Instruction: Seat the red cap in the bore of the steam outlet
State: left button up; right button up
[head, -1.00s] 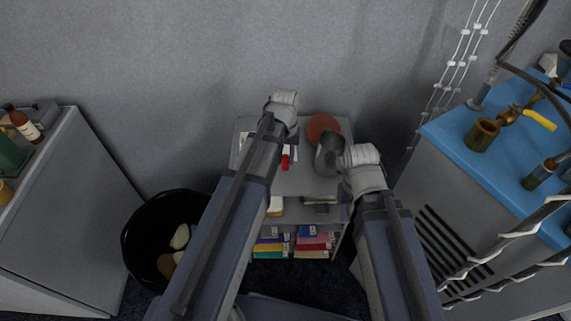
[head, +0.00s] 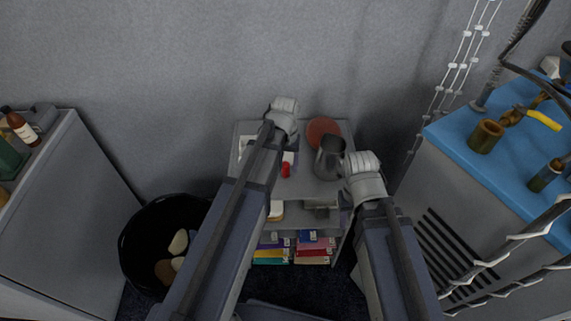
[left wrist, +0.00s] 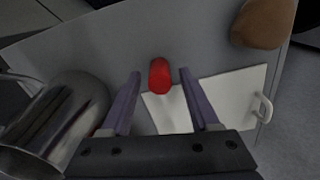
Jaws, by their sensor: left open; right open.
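The red cap (head: 286,169) stands on the grey shelf top in the head view. In the left wrist view the cap (left wrist: 160,78) is ahead, between the fingertips' lines. My left gripper (left wrist: 160,72) is open and empty, its two fingers on either side of the cap; whether they touch it cannot be told. In the head view, the left gripper (head: 284,118) is mostly hidden by its wrist. My right gripper (head: 350,188) is open beside the shelf's right edge, fingers barely visible. A brass hollow cylinder (head: 486,136) with an open top stands on the blue-topped cabinet; it may be the steam outlet.
A metal pitcher (head: 329,158) and a brown round object (head: 322,129) stand near the cap. A black bin (head: 140,240) is at left. Cables (head: 470,50) and a yellow-handled valve (head: 543,120) are at right.

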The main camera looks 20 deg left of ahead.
pick_arm(q)
jog(key=shift+r, duration=0.1)
notch_tip(320, 180, up, 12)
jog(key=p, duration=1.2)
jog(key=s+d+m, duration=0.2)
jog(key=s+d, duration=0.3)
jog(key=s, duration=0.2)
jog(key=s+d+m+y, duration=0.1)
jog(key=s+d+m, duration=0.2)
jog(key=s+d, duration=0.2)
jog(key=s, duration=0.2)
jog(key=shift+s+d, duration=0.25)
jog(key=shift+s, duration=0.1)
jog(key=shift+o, duration=0.4)
jog(key=shift+w, duration=0.3)
jog(key=n+h+b, duration=0.1)
jog(key=b, duration=0.5)
send_over(286, 163)
notch_tip(286, 163, down, 6)
jog(key=shift+r, duration=0.15)
jog(key=shift+w+a, duration=0.3)
jog(key=f+b, duration=0.5)
jog(key=s+f+b, duration=0.1)
jog(key=f+b, duration=0.1)
jog(key=f, duration=0.1)
jog(key=shift+d, duration=0.25)
jog(key=shift+r, duration=0.15)
